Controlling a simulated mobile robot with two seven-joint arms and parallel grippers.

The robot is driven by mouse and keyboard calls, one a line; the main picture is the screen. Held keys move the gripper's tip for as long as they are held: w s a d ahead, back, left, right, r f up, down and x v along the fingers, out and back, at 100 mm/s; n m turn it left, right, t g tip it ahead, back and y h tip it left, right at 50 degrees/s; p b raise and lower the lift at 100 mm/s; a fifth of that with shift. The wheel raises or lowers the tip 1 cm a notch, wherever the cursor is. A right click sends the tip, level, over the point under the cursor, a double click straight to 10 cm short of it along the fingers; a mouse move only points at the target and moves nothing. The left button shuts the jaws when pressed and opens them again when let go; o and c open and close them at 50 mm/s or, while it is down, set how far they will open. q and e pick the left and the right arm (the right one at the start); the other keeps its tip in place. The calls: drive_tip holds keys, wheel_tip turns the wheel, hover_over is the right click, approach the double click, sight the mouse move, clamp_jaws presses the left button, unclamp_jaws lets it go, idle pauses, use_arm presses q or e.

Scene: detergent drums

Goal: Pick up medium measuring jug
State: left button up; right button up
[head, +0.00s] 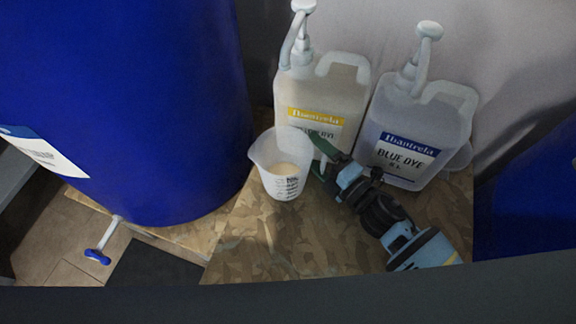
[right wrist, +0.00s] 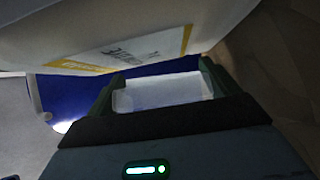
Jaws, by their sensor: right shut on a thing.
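A white translucent measuring jug (head: 280,178) stands on the wooden board, holding some cream-coloured contents, with dark markings on its side. My right gripper (head: 322,160) reaches in from the lower right and is shut on the jug at its right side. In the right wrist view a pale translucent part of the jug (right wrist: 162,92) lies between the two dark green fingers (right wrist: 158,90). The fingers and the bottle's closeness make the exact grip point hard to see. My left gripper is not in view.
A yellow-labelled pump bottle (head: 318,92) stands right behind the jug; a blue-dye pump bottle (head: 415,130) is to its right, with another pale vessel (head: 462,157) partly hidden behind. A large blue drum (head: 130,90) is at left. The board (head: 270,245) is clear in front.

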drive_tip(key=shift+r, duration=0.15)
drive_tip(key=shift+c, duration=0.3)
drive_tip(key=shift+r+p, duration=0.5)
drive_tip(key=shift+r, duration=0.8)
approach(293, 177)
drive_tip(key=x, duration=0.4)
drive_tip(key=shift+w+f, duration=0.1)
drive_tip(key=shift+f, duration=0.05)
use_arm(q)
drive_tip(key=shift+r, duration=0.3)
use_arm(e)
drive_tip(key=shift+s+a+r, duration=0.1)
drive_tip(key=shift+s+a, duration=0.1)
drive_tip(key=shift+s, duration=0.65)
drive_tip(key=shift+s+a+r, duration=0.1)
drive_tip(key=shift+s+a, duration=0.1)
drive_tip(key=shift+s, duration=0.65)
